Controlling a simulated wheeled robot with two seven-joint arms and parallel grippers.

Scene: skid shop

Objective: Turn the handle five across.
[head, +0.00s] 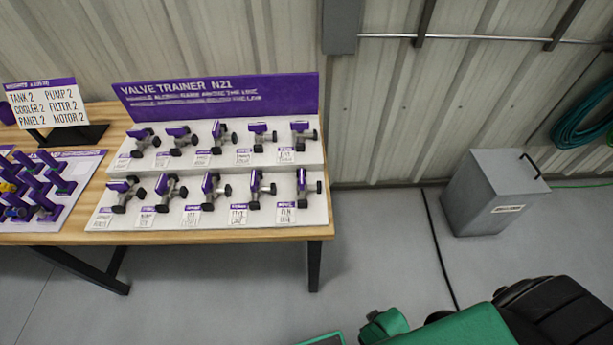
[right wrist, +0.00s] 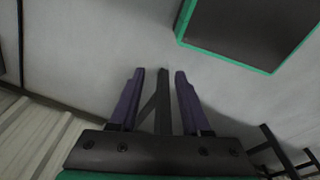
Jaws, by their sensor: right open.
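The valve trainer board (head: 318,208) stands on the wooden table, with a purple sign (head: 220,97) reading "VALVE TRAINER N21". It carries two stepped rows of dark valves with purple handles and small tags, too small to read surely. At the right end are an upper valve handle (head: 300,126), which looks sideways, and a lower valve handle (head: 302,181), which looks upright. My right gripper (right wrist: 160,75) is open and empty in the right wrist view, away from the board. It does not show in the head view. My left gripper is not in view.
A grey metal bin (head: 490,190) stands on the floor at right, near a dark cable (head: 437,245). Floor between table and bin is mostly clear.

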